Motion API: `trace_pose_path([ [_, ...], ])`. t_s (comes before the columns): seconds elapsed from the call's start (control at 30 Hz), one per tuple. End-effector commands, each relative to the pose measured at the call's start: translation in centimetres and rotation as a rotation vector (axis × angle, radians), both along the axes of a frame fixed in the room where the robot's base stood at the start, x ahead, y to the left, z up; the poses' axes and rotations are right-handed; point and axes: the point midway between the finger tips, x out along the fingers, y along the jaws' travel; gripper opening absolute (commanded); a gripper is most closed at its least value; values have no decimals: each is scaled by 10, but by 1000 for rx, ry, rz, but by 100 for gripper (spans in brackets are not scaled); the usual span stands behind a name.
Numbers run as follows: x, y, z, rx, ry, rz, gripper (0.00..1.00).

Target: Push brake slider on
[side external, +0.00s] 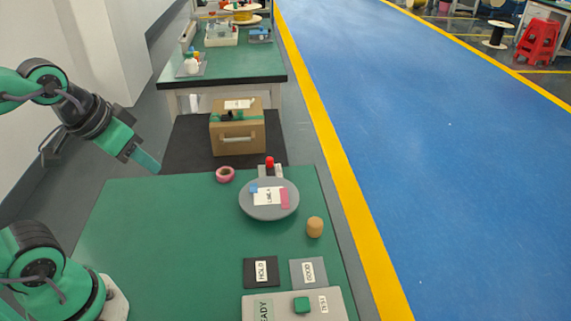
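My gripper (146,160) hangs in the air at the left, over the far left corner of the green table (160,220). Its fingers show edge-on, so I cannot tell whether they are open or shut. No object is visible at its tip. A small red knob (270,161) stands on a light base (278,170) behind the round grey plate; this may be the brake slider, but its label is too small to read. The gripper is well to the left of it and apart from it.
A grey plate (286,207) bears a white card and coloured pieces. A pink tape ring (225,174), a tan cylinder (314,227), HOLD (252,281) and GOOD (317,281) pads and a panel with a green button (301,304) are nearby. The table's left middle is clear.

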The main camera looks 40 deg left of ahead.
Motion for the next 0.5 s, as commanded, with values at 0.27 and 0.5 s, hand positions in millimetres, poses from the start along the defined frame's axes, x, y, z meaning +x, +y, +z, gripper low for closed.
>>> trace_pose_path([
  [0.27, 4, 0, 3, -1, 5, 3, 42],
  [0.5, 28, 1, 14, -6, 43, 15, 42],
])
